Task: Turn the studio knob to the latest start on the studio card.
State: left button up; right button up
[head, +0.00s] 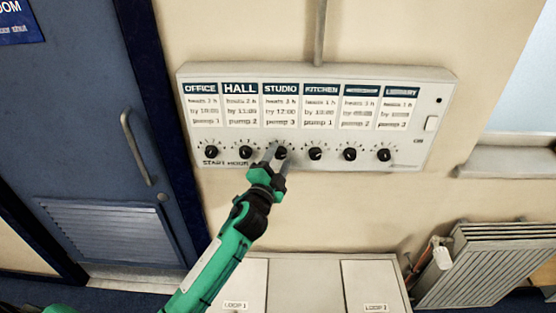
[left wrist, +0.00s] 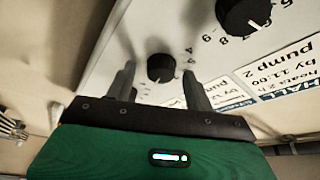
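The studio knob (head: 281,152) is a small black dial in the lower row of the white panel, below the studio card (head: 281,106). The card seems to read heats 3 h, by 12:00, pump 3. My left gripper (head: 275,156) is at this knob, coming from below. In the left wrist view the knob (left wrist: 160,68) stands between the two grey fingers of the left gripper (left wrist: 158,82), with a visible gap on each side. The fingers are open. I cannot read where the knob points. My right gripper is not in view.
The hall knob (head: 245,152) and kitchen knob (head: 315,153) sit close on either side. A blue door (head: 85,120) is at left. Cabinets (head: 376,280) stand below, with a radiator (head: 490,262) at right.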

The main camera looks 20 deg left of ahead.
pick_arm(q)
jog(key=shift+s, duration=0.1)
jog(key=shift+s+f, duration=0.15)
jog(key=shift+s, duration=0.1)
jog(key=d+b+v, duration=0.1)
jog(key=b+v, duration=0.4)
jog(key=v, duration=0.8)
jog(key=shift+a, duration=0.5)
